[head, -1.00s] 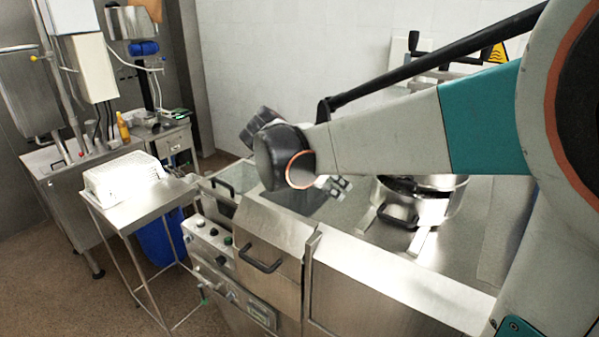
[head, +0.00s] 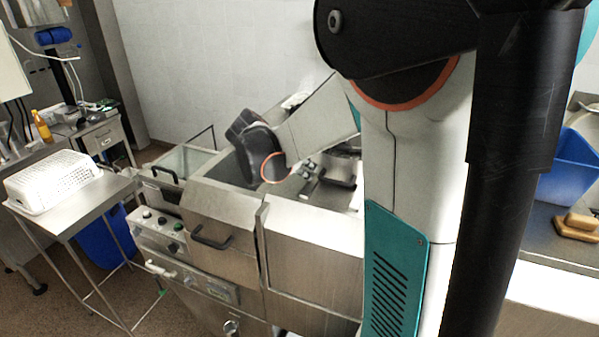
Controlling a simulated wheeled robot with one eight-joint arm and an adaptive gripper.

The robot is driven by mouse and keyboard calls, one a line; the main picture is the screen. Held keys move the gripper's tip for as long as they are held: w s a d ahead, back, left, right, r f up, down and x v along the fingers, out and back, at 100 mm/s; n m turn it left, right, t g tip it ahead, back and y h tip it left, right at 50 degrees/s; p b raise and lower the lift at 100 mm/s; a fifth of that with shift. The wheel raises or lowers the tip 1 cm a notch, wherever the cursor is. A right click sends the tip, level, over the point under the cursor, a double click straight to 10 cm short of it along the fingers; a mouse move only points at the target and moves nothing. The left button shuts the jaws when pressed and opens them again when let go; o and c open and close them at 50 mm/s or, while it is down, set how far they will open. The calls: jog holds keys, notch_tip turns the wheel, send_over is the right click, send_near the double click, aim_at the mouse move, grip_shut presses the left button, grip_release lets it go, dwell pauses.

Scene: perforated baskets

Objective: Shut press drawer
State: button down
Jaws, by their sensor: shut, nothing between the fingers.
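The steel machine's front section (head: 222,208) has a black bar handle (head: 210,240) and sits flush with the panel beside it. I cannot tell if this is the press drawer or whether it is fully shut. A smaller drawer (head: 103,137) with a handle shows in the cabinet at the back left and looks closed. My gripper (head: 308,182) is shut and empty above the machine's steel top, behind the front section and apart from both handles. My wrist hides part of the top behind it.
A white perforated basket (head: 52,180) stands on a small steel table (head: 75,208) at the left. A blue bin (head: 568,165) and a tan block (head: 577,226) are at the right. Floor shows at lower left.

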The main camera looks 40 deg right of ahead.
aim_at(315, 161)
jog(key=shift+w, duration=0.2)
jog(key=shift+w+d, duration=0.15)
jog(key=shift+d, duration=0.15)
jog(key=d, duration=0.1)
jog(key=w+d, duration=0.1)
jog(key=d+b, duration=0.1)
jog(key=shift+w+d, duration=0.25)
jog(key=shift+d, duration=0.15)
jog(key=shift+a, duration=0.1)
jog(key=a, duration=0.3)
jog(key=a+r, duration=0.1)
jog(key=shift+w+a, duration=0.25)
jog(key=shift+a, duration=0.05)
jog(key=s+v, duration=0.1)
jog(key=v, duration=0.8)
